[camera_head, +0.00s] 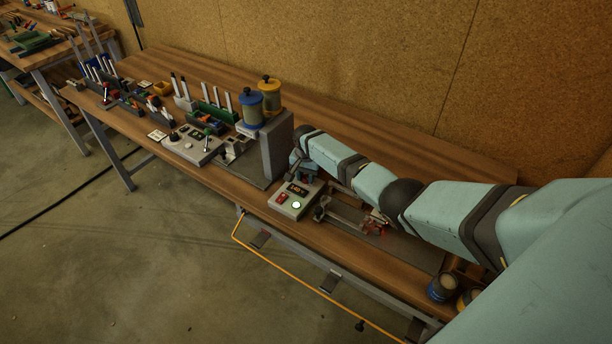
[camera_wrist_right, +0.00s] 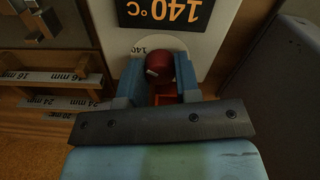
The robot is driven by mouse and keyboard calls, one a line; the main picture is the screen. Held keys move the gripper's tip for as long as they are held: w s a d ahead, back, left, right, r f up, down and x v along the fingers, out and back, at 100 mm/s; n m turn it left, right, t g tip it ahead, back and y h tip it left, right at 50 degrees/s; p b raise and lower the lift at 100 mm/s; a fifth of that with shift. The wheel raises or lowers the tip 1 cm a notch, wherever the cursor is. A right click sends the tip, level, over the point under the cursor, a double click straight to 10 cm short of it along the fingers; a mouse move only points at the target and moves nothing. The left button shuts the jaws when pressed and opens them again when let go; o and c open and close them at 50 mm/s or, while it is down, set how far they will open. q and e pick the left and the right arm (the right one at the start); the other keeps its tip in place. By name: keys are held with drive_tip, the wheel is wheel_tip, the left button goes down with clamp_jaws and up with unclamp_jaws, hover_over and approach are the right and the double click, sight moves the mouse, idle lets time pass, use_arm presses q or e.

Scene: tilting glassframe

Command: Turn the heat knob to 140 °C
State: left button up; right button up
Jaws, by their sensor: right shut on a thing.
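The red heat knob (camera_wrist_right: 160,66) sits between the two blue fingers of my right gripper (camera_wrist_right: 160,82) in the wrist view. The gripper is shut on it. A small white mark shows on the knob's left side. A pale dial behind it carries a "140" label at its upper left. The orange-on-black display (camera_wrist_right: 166,12) reads 140 °C, upside down in this view. In the head view my right gripper (camera_head: 299,170) is at the back of the grey control box (camera_head: 283,207), and the knob is hidden there. My left gripper is not in view.
The control box has a red switch (camera_head: 282,198) and a lit button (camera_head: 296,205). A grey block with blue and yellow canisters (camera_head: 270,96) stands behind it to the left. Steps marked in mm (camera_wrist_right: 52,78) show at left in the wrist view. Open floor lies before the bench.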

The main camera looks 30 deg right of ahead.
sight(306, 177)
drive_tip(key=shift+d+r, duration=0.1)
drive_tip(key=o, duration=0.6)
drive_tip(key=shift+o, duration=0.2)
wheel_tip(306, 177, up, 14)
drive_tip(key=b, duration=0.1)
idle(0.5)
